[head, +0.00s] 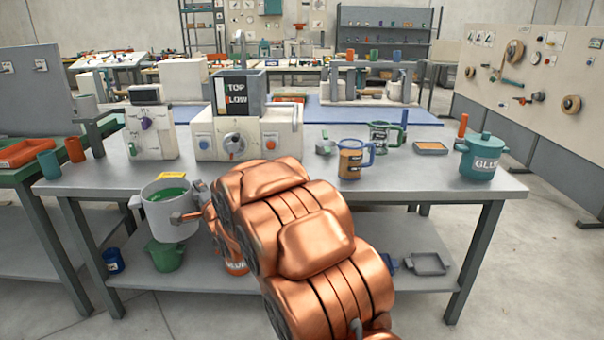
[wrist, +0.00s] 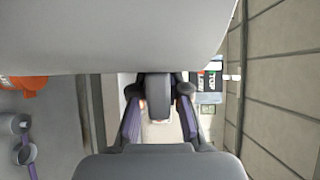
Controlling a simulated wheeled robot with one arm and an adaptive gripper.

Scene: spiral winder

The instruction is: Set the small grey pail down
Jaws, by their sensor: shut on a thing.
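The small grey pail (head: 168,218) is at the front left of the workbench in the head view, upright, with green contents showing inside. It overlaps the bench's front edge, and I see no surface directly under it. My gripper (head: 190,214) is at the pail's right side, shut on it. In the wrist view the pail's pale wall (wrist: 110,35) fills the top. My gripper's fingers (wrist: 159,108) close there around a dark grey piece, probably the pail's handle or lug. My copper arm hides part of the bench front.
A yellow patch (head: 172,175) lies behind the pail. A green bucket (head: 166,256) stands on the lower shelf.

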